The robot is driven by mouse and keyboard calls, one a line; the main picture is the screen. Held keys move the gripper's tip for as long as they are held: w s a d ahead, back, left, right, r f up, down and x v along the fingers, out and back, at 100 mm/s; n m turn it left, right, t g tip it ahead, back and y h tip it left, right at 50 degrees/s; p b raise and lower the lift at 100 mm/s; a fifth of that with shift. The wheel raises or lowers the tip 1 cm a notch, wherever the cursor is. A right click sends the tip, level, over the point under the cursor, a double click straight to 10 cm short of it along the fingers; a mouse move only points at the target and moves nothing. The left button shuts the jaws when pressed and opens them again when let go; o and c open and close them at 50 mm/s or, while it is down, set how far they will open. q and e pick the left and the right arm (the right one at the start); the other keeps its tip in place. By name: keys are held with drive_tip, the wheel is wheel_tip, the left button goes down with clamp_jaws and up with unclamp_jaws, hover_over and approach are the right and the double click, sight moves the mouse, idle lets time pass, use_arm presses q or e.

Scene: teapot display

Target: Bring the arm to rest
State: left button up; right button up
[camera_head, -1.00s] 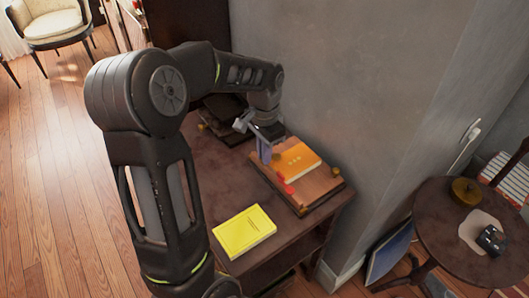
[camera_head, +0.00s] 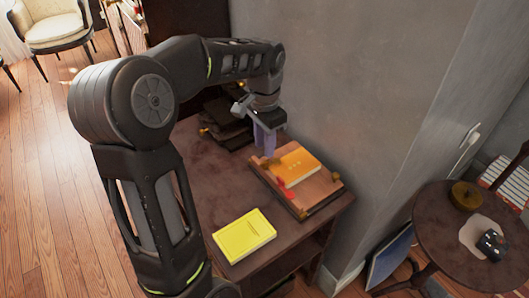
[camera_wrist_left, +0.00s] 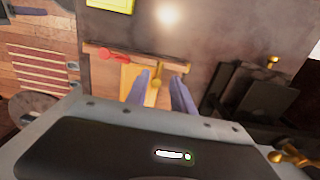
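My left arm comes in from the left over a dark wooden table (camera_head: 205,178). My left gripper (camera_head: 264,152) hangs above the far side of the table, fingers pointing down, close to the back edge of a wooden stand (camera_head: 318,200). In the left wrist view its two bluish fingers (camera_wrist_left: 160,78) are apart with nothing held between them. An orange book (camera_head: 298,163) lies on the stand, partly seen between the fingers in the wrist view. A yellow book (camera_head: 243,235) lies flat on the table's near part. My right gripper is not in view.
A dark stand-like object (camera_head: 228,128) is at the table's far left, near the gripper. A grey wall (camera_head: 340,80) rises along the table's right side. A round side table (camera_head: 440,225) with a brass pot (camera_head: 465,195) stands at right.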

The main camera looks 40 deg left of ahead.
use_arm(q)
drive_tip(key=shift+r, duration=1.1)
